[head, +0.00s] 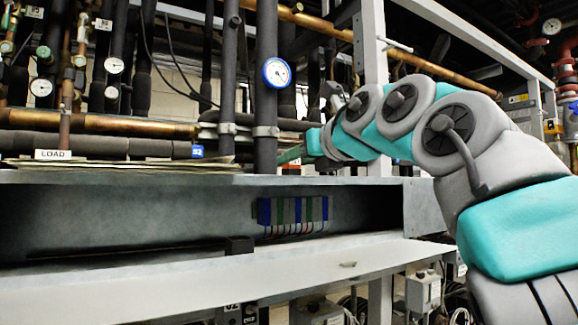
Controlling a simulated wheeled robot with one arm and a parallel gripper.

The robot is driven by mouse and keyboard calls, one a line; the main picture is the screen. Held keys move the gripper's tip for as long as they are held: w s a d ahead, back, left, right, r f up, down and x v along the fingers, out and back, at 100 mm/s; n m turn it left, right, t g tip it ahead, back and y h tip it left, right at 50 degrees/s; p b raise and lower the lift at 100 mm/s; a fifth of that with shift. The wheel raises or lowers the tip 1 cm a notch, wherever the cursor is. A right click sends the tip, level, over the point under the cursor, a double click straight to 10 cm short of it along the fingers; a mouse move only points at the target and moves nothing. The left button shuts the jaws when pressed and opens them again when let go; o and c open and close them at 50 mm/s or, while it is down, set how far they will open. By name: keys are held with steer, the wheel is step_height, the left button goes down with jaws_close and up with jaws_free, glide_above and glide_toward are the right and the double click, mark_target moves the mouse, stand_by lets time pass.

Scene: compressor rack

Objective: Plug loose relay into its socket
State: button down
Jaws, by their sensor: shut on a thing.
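A row of blue, green and pale relay-like modules (293,212) is fixed on the back wall of the long grey recess, with thin coloured wires below it. From here I cannot make out an empty socket in the row. My grey and teal arm comes in from the right, and its far end is above the recess, just right of the dark vertical pipe. My gripper's fingers do not show; they are hidden beyond the arm's end. No loose relay can be made out. A small dark block (240,245) sits on the recess's front edge; I cannot tell what it is.
A dark vertical pipe with a blue-rimmed gauge (276,72) stands left of the arm's end. A grey ledge (120,178) runs above the recess, with a LOAD label (53,155) behind it. A pale sloping panel (170,285) lies in front. Pipes and gauges crowd the back.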

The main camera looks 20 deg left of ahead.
steer(key=f+b+v, duration=0.1)
steer(key=b+v, duration=0.2)
steer(key=v, duration=0.6)
steer(key=shift+f, duration=0.2)
steer(key=shift+s, duration=0.1)
